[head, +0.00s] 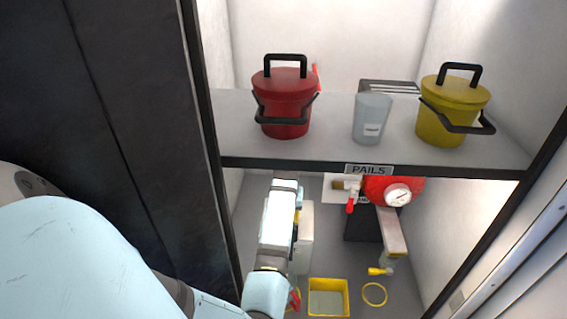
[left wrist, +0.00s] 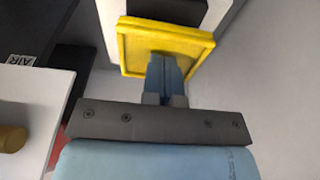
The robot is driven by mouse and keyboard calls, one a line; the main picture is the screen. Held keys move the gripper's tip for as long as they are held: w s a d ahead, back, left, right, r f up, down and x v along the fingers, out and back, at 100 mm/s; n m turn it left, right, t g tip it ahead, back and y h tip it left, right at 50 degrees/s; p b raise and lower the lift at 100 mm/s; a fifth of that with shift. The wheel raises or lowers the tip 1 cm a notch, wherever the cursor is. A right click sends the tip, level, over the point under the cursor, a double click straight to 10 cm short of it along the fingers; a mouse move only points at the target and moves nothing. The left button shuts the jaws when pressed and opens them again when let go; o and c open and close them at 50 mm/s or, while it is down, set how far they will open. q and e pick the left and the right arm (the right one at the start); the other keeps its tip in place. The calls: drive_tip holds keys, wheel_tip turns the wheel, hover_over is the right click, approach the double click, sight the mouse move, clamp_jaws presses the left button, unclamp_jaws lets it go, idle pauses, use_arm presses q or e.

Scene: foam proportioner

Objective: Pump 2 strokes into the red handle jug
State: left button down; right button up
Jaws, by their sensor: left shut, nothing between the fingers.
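The proportioner's red tank (head: 378,188) with a round gauge (head: 398,195) stands under the shelf. A red lever (head: 351,206) hangs at its left, and a spout arm (head: 392,232) ends in a yellow nozzle (head: 380,271). A red part (head: 295,298), low beside my arm, may be the red handle jug's handle; my arm hides what is around it. My left arm reaches under the shelf, left of the tank. In the left wrist view my left gripper (left wrist: 165,68) is shut and empty, its fingertips in front of a yellow square-rimmed piece (left wrist: 140,58); contact is unclear. My right gripper is out of view.
The shelf (head: 385,157) marked PAILS holds a red pail (head: 284,95), a grey cup (head: 371,118) and a yellow pail (head: 452,105). A yellow tray (head: 328,284) and a yellow ring (head: 374,284) lie below. A white container (head: 304,235) stands close to my arm.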

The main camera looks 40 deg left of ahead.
use_arm(q)
drive_tip(key=shift+r+p, duration=0.9)
drive_tip(key=shift+r, duration=2.3)
